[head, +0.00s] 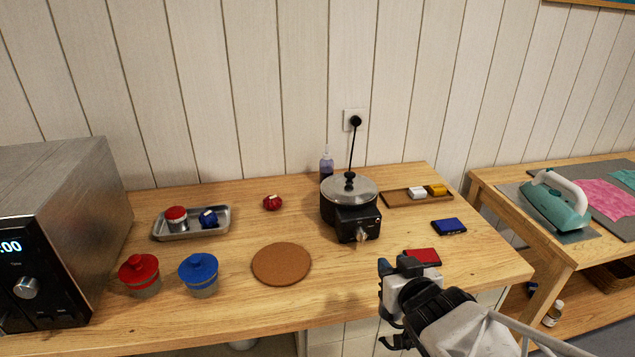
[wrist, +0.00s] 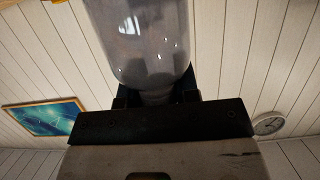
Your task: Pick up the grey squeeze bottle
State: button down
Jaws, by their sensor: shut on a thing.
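In the wrist view a grey, see-through bottle (wrist: 145,45) with a rounded shoulder fills the top middle. Its narrower end lies between the dark fingers of my gripper (wrist: 155,97), which is shut on it. In the head view my gripper (head: 393,300) is over the front right of the wooden table, near the red block. The bottle cannot be made out clearly there, as my gripper and wrist cover that spot.
A black pot with a glass lid (head: 350,205) stands mid-table, with a clear bottle of purple liquid (head: 326,165) behind it. A red block (head: 422,257) and a blue block (head: 449,226) lie at the right. A cork mat (head: 281,264) lies bare at the front.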

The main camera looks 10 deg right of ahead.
jog(key=shift+v, duration=0.95)
jog(key=shift+s+a+f, duration=0.15)
